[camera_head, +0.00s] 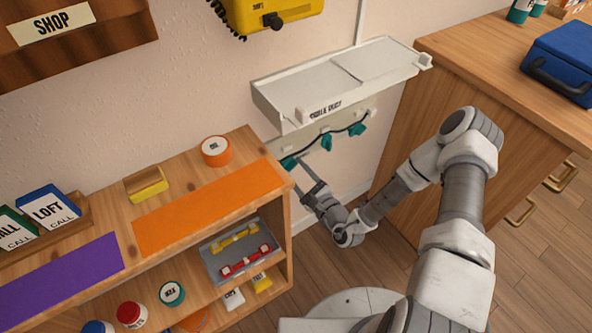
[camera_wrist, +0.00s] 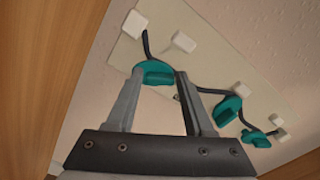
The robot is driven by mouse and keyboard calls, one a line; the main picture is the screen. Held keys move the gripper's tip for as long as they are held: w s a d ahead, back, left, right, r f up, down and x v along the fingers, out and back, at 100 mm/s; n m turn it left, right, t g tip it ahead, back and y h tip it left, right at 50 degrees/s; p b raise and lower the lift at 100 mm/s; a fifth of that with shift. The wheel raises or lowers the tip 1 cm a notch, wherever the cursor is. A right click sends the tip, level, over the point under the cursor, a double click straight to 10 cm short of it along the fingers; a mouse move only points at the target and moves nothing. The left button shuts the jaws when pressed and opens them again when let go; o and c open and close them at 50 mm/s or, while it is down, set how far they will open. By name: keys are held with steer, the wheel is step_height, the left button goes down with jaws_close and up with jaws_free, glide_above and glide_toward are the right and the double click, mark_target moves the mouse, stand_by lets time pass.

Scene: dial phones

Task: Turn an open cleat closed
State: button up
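Three teal cleats are mounted in a row on a pale plate (camera_wrist: 205,50) on the wall, below a white box. The near cleat (camera_wrist: 153,73) is just beyond and between my fingertips; it also shows in the head view (camera_head: 289,163). The middle cleat (camera_wrist: 228,110) and far cleat (camera_wrist: 257,138) lie to its right, also in the head view (camera_head: 326,141) (camera_head: 357,129). A black cable passes along them. My gripper (camera_wrist: 159,73) is open, fingers either side of the near cleat; contact is unclear. It also shows in the head view (camera_head: 298,173).
White blocks (camera_wrist: 184,41) stick out of the plate near the cleats. The white box (camera_head: 310,85) overhangs them. A wooden shelf (camera_head: 270,150) stands close on the left and a wooden cabinet (camera_head: 460,100) on the right, leaving a narrow gap.

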jaws_close()
